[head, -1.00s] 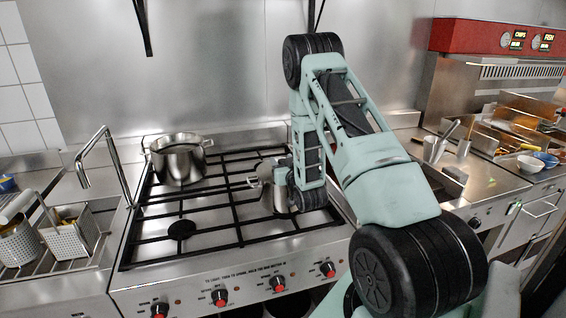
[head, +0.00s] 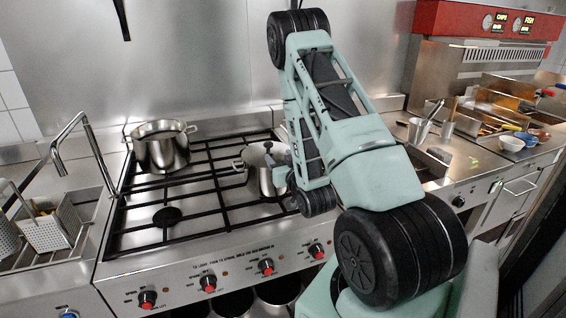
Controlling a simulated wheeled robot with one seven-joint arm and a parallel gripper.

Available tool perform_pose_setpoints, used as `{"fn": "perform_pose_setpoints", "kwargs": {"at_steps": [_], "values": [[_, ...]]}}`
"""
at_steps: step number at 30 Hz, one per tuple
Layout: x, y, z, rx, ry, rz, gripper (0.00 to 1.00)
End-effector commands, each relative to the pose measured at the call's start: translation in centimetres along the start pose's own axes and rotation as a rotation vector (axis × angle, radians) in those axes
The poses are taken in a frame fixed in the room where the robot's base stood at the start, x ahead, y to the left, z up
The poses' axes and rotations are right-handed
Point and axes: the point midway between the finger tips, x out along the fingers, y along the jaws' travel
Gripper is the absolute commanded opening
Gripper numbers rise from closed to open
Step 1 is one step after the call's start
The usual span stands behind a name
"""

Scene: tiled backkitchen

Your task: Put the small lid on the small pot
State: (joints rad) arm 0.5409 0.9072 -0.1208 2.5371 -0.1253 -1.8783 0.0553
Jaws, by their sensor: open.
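The small steel pot (head: 261,181) stands upright on the right part of the stove, with a side handle showing at its left. A shiny round lid (head: 254,154) with a small dark knob appears to lie over its top; I cannot tell from this view whether it sits flush all round. My gripper (head: 274,163) is open beside the lid and the pot's right side, and it hides part of both. Whether its fingers touch the lid or pot is unclear.
A larger open steel pot (head: 162,150) stands at the stove's back left. The black grates (head: 205,190) between the pots are clear. A tap (head: 85,140) and perforated baskets (head: 45,232) are at the left. Bowls (head: 512,143) and metal containers stand on the right counter.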

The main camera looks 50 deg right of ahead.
Motion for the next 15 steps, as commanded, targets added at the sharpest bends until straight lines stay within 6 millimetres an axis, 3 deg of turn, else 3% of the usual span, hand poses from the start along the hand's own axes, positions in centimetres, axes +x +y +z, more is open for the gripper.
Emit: {"fn": "perform_pose_setpoints", "kwargs": {"at_steps": [7,15], "values": [[-1.7,0.0,-0.4,0.000,-0.002,0.000,0.52],[-1.5,-1.0,-0.3,0.004,-0.021,-0.017,0.52]]}}
